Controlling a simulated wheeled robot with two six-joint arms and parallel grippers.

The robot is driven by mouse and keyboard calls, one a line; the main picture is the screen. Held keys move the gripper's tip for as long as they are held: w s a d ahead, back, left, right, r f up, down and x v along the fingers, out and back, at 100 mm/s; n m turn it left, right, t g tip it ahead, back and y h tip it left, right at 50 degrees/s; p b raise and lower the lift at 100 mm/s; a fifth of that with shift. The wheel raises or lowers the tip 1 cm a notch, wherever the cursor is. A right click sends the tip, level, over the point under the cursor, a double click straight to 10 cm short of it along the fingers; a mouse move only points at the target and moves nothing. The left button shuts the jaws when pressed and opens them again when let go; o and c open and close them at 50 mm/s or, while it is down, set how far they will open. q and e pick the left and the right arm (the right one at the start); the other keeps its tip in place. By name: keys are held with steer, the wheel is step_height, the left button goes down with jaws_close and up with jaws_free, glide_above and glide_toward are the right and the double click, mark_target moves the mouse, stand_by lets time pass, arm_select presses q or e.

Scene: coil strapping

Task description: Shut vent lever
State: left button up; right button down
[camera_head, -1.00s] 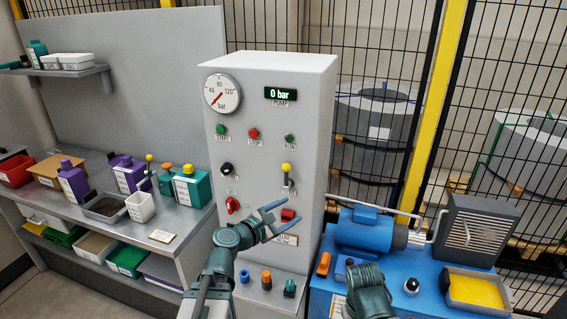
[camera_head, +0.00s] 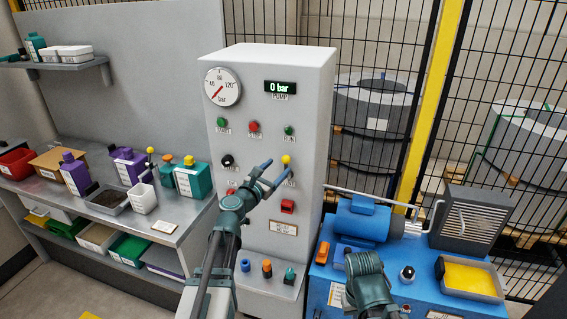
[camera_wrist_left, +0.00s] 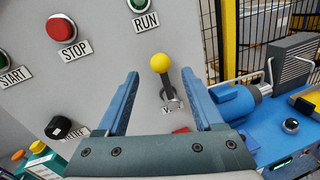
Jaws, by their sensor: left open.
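The vent lever (camera_head: 286,164) has a yellow ball knob on a dark stem. It sits on the front of the grey control cabinet, at the right of the panel, and its knob points up. In the left wrist view the lever (camera_wrist_left: 161,68) stands between my two blue fingers, with space on both sides. The label below it is partly hidden. My left gripper (camera_head: 268,175) is open and empty, its fingertips close to the lever in the head view. My right arm shows at the bottom right, but its fingers cannot be made out.
The cabinet (camera_head: 255,130) also carries a gauge, a display reading 0 bar, buttons, a black knob and a red switch (camera_head: 287,206). A blue pump unit (camera_head: 362,222) stands at the right. A shelf with bottles and trays (camera_head: 105,205) stands at the left.

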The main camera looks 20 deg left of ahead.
mark_target(284, 162)
arm_select(q)
steer(key=shift+x, duration=2.4)
steer(key=shift+c, duration=0.2)
jaws_close()
